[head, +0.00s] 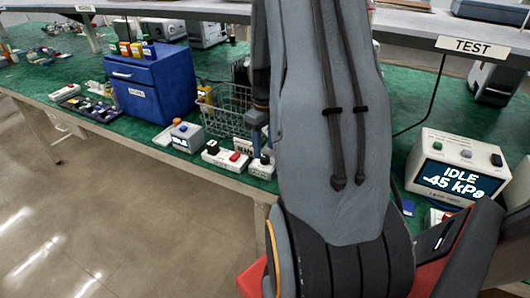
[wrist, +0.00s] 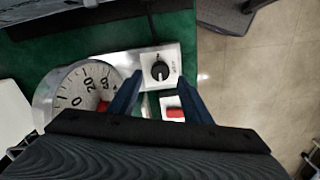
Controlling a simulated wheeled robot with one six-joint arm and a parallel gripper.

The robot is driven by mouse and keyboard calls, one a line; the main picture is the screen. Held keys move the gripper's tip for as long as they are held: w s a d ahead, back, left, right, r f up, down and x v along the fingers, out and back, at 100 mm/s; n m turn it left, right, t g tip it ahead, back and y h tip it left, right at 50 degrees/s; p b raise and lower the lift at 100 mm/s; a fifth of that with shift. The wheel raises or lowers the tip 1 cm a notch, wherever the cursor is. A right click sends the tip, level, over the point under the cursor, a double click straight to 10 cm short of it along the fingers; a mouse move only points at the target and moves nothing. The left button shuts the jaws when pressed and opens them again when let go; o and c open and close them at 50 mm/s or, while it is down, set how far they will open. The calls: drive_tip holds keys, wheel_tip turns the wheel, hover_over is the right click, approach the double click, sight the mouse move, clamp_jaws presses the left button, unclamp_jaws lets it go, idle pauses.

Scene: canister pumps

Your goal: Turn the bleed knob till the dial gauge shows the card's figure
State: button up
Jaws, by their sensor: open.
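The black bleed knob (wrist: 160,71) sits on a white plate in the wrist view, with a pale pointer mark on top. My gripper (wrist: 160,80) is open, its two dark blue fingers to either side of the knob; I cannot tell whether they touch it. The round dial gauge (wrist: 72,92) lies left of the fingers, with 0, 20 and 40 visible. Its needle cannot be made out, and my gripper covers its lower part. In the head view the knob (head: 265,159) shows small beside my arm, and the gauge is hidden. No card's figure is readable.
A white box with a red button (wrist: 174,113) lies just below the knob plate. A wire basket (head: 228,112) and a blue cabinet (head: 150,88) stand on the green bench. Open floor lies in front.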

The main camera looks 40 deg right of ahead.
sight(265, 157)
drive_tip(key=shift+f+p, duration=0.3)
drive_tip(key=shift+f, duration=1.5)
drive_tip(key=shift+c, duration=0.3)
drive_tip(key=c, duration=1)
